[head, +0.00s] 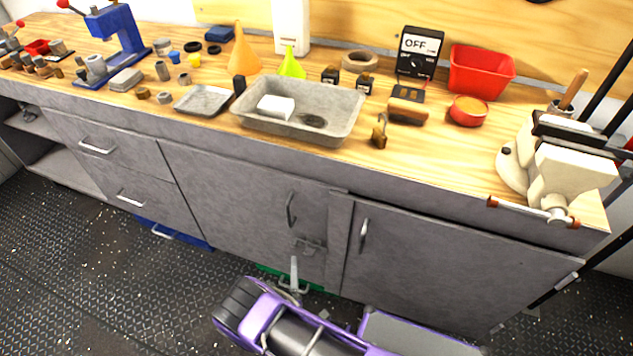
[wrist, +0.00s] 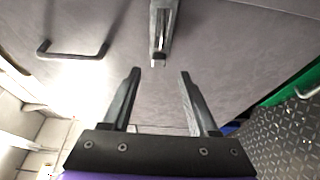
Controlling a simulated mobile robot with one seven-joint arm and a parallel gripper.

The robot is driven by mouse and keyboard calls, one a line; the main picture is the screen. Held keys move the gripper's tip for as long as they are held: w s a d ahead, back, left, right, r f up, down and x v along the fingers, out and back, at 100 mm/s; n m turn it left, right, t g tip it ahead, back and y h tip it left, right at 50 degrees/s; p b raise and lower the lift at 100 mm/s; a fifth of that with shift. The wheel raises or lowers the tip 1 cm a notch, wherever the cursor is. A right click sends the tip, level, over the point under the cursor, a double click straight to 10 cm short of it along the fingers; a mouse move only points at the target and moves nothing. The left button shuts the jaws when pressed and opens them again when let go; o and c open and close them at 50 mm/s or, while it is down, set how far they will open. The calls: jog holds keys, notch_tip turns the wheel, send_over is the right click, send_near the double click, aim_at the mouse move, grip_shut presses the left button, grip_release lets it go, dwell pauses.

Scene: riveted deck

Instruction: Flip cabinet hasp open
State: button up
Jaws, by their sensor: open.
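The cabinet hasp (head: 309,246) is a small grey metal fitting low on the grey cabinet (head: 240,195), at the edge of the middle door below its handle. In the wrist view the hasp (wrist: 162,30) shows as a narrow strip at top centre, its end pointing down toward my gripper. My gripper (wrist: 160,74) is open and empty, with the hasp's end just beyond and between the fingertips. In the head view my gripper (head: 294,277) is just below the hasp, partly hidden by my purple arm. I cannot tell if it touches the hasp.
The door handle (head: 290,209) is above the hasp, and the right door's handle (head: 363,235) is to the right. A green thing (head: 318,288) lies low by the cabinet.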

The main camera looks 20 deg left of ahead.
aim_at(294, 247)
jog(key=x, duration=0.7)
jog(key=shift+a+b, duration=0.2)
jog(key=shift+b, duration=0.1)
grip_shut()
dwell(1.0)
